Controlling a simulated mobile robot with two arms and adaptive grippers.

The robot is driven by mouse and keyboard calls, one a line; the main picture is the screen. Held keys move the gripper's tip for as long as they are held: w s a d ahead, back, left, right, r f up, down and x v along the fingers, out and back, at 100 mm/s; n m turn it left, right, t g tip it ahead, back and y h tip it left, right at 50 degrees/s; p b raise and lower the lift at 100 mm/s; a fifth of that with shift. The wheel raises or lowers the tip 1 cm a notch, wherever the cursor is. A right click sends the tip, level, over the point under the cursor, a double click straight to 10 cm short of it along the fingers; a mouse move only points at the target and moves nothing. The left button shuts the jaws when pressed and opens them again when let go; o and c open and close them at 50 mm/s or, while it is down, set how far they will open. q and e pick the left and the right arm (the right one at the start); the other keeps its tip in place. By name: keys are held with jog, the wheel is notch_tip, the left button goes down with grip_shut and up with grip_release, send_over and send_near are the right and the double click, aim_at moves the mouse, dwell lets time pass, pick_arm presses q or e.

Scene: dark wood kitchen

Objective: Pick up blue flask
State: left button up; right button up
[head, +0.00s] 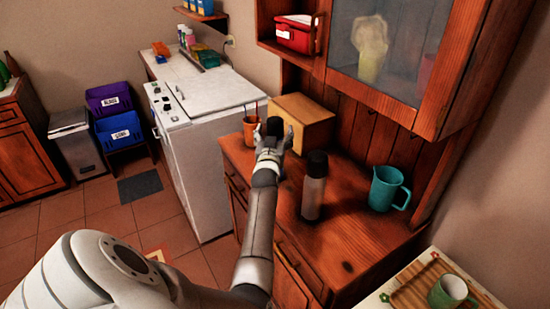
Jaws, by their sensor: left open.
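My left gripper (273,131) is over the back left part of the wooden counter (352,248), its fingers spread apart. A dark, capped object (274,124) shows between the fingers, probably the top of a flask. The gripper and forearm hide its body, so I cannot tell its body colour or whether the fingers touch it. My right gripper is not in view.
An orange cup (250,132) with sticks stands just left of the gripper, and a cardboard box (302,118) is behind it. A teal pitcher (387,188) is at right. A green mug (447,292) sits on a tray at the lower right. The counter's front part is clear.

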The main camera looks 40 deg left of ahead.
pick_arm(q)
jog(key=shift+w+a, duration=0.35)
jog(key=shift+w, duration=0.1)
grip_shut()
jog(key=shift+r, duration=0.1)
dwell(0.4)
